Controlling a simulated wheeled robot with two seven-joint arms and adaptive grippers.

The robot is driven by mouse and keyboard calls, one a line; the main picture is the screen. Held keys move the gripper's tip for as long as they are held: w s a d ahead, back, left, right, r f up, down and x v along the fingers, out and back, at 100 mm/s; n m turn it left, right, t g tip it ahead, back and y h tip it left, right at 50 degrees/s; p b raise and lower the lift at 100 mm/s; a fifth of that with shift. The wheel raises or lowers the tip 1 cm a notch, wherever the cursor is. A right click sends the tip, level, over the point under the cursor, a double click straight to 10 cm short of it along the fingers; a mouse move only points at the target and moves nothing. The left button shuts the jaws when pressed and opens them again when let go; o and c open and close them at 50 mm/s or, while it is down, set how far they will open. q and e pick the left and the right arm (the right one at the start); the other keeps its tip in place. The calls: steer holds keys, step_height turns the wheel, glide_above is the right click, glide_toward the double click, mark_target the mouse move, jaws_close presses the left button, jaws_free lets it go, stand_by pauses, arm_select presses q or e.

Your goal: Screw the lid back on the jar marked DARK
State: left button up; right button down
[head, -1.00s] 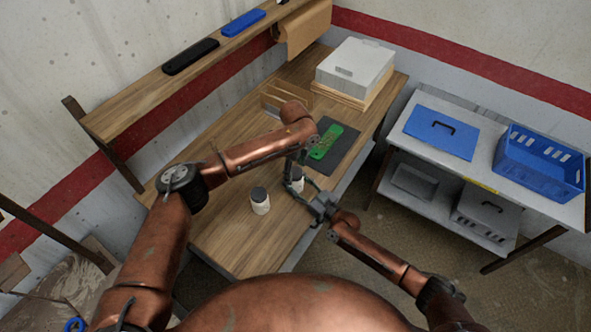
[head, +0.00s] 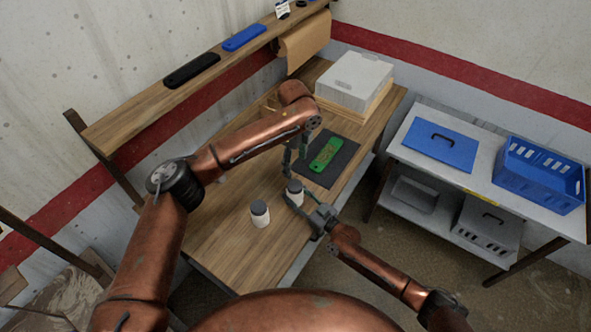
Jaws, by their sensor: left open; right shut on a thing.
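A small white jar with a dark lid on top (head: 295,193) stands upright near the table's front edge. My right gripper (head: 297,205) comes in low from the right and is shut on this jar's body. My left gripper (head: 291,172) points down just above and behind the jar's lid, open and empty. The markings on both jars are too small to read, so I cannot tell which is DARK. How tightly the lid sits cannot be told.
A dark mat (head: 345,165) with a green board (head: 324,155) lies behind the held jar. A grey-white box (head: 355,75) stands at the table's far end. A wall shelf (head: 140,110) runs along the left. The wooden table (head: 235,240) is clear around the left jar.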

stand_by(0.3)
steer(key=c, duration=1)
jaws_free()
steer(key=v, duration=1.2)
